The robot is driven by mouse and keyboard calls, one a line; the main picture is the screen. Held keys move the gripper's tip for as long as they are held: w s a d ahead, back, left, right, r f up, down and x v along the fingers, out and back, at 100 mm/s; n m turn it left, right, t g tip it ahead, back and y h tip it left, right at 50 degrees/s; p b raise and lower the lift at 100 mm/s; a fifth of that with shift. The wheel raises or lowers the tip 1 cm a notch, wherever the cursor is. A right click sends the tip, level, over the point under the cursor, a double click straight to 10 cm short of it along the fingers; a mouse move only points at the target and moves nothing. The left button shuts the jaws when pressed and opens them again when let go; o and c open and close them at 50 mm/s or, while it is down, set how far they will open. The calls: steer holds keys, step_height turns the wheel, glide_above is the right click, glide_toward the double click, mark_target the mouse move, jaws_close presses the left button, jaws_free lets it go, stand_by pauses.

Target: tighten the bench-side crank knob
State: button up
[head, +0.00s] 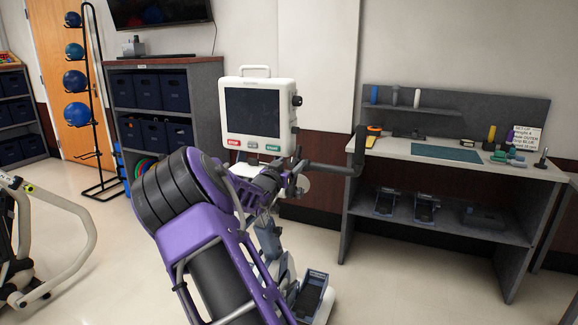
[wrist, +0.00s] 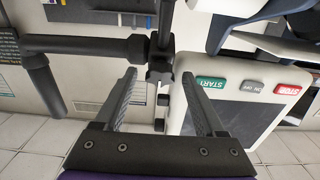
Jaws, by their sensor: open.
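My gripper (wrist: 159,76) is open in the wrist view, its two dark ridged fingers apart. Between and beyond the fingertips shows a black crank joint (wrist: 160,68) with a small knob-like block. I cannot tell whether either finger touches it. The black crank arm (wrist: 85,44) runs left from this joint to a downward handle (wrist: 43,85). In the head view the crank handle (head: 358,150) points toward the workbench, to the right of the console (head: 259,112). There the crank joint is partly hidden behind my purple arm and gripper, so the knob is not clear.
The white console, upside down in the wrist view (wrist: 255,105), stands close right of the fingers; small dark knobs (wrist: 162,100) show beside its edge. A grey workbench (head: 395,155) with small items stands at right. A bin shelf (head: 165,65) stands behind.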

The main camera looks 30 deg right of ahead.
steer(key=p+v, duration=0.1)
steer(key=v, duration=1.6)
steer(key=shift+s+a, duration=0.2)
